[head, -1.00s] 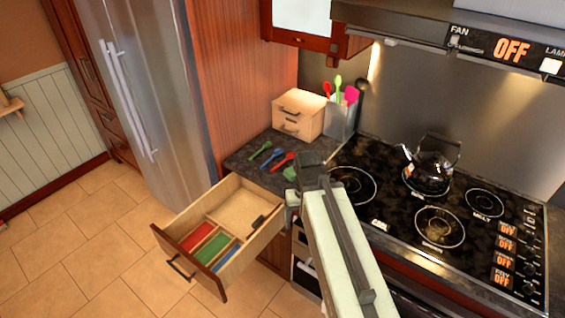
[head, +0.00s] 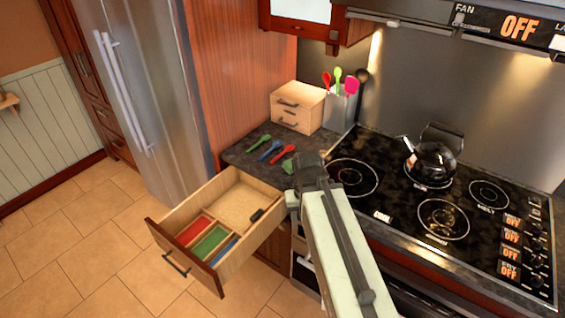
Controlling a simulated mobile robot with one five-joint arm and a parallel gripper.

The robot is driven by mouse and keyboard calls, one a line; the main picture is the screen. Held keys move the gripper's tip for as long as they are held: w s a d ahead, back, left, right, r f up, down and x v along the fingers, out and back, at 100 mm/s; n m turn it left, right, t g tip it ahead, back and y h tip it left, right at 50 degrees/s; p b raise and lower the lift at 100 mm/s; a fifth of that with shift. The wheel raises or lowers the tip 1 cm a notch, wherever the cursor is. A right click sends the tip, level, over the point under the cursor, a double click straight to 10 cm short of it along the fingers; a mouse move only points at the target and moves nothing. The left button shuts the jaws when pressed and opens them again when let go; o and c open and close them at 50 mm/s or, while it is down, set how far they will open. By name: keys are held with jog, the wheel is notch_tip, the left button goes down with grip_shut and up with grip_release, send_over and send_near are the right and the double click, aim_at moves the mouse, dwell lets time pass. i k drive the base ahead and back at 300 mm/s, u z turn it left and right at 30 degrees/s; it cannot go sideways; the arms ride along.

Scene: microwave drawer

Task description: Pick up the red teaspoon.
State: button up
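The red teaspoon (head: 282,155) lies on the dark counter (head: 236,155), to the right of a blue spoon (head: 269,151) and a green spoon (head: 258,143). My arm reaches up from the bottom of the view, and its end is close to the counter's front edge, below and right of the red teaspoon. A green piece (head: 288,166) shows just beside the arm's end; I cannot tell what it is. My gripper's fingers are not clearly visible behind the arm, so their opening cannot be told.
An open drawer (head: 262,233) with red, green and blue compartments juts out below the counter. A small wooden box (head: 298,108) and a utensil holder (head: 341,108) stand behind the spoons. The stove (head: 398,215) with a kettle (head: 432,163) is at right.

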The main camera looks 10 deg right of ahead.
aim_at(290, 147)
jog(key=u, duration=0.8)
jog(key=i, duration=1)
jog(key=u, duration=1.15)
